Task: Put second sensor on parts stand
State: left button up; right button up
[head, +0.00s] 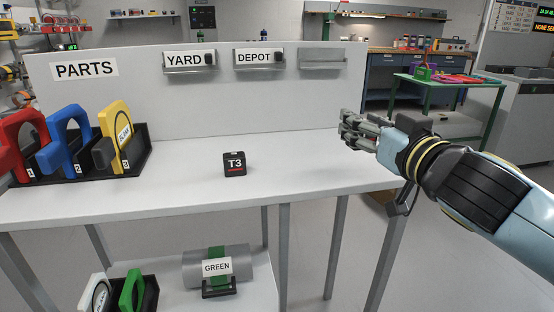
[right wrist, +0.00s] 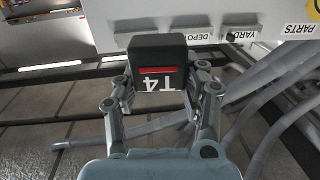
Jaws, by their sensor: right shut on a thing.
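My right gripper (head: 350,130) is at the right end of the white parts stand (head: 180,195), beside its upper shelf. In the right wrist view, it (right wrist: 160,100) is shut on a black block-shaped sensor marked T4 (right wrist: 158,72), with a red stripe and the lettering upside down. I cannot make out T4 in the head view. Another black sensor, marked T3 (head: 236,164), sits upright on the middle of the stand's upper shelf, well left of the gripper. My left gripper is not in view.
A black rack (head: 138,150) with red, blue and yellow ring-shaped parts fills the shelf's left end. The back panel carries holders labelled YARD (head: 188,60) and DEPOT (head: 259,57), plus a third, unlabelled holder (head: 322,60). The shelf right of T3 is clear. A GREEN-labelled cylinder (head: 190,265) lies below.

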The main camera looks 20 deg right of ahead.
jog(key=shift+m+h, duration=0.6)
jog(key=shift+h, duration=0.3)
jog(key=w+f, duration=0.1)
jog(key=w, duration=0.2)
jog(key=w+d+f+b, duration=0.1)
jog(key=w+f, duration=0.1)
jog(key=w, duration=0.2)
jog(key=w+f+b, duration=0.1)
jog(key=w+f, duration=0.1)
jog(key=w, duration=0.2)
jog(key=shift+w+d+f, duration=0.1)
jog(key=shift+d, duration=0.1)
jog(key=shift+w+f, duration=0.15)
jog(key=shift+f, duration=0.1)
notch_tip(320, 180, down, 4)
jog(key=shift+r+b, duration=0.1)
jog(key=shift+b, duration=0.75)
jog(key=o, duration=1.2)
jog(key=shift+c, duration=0.2)
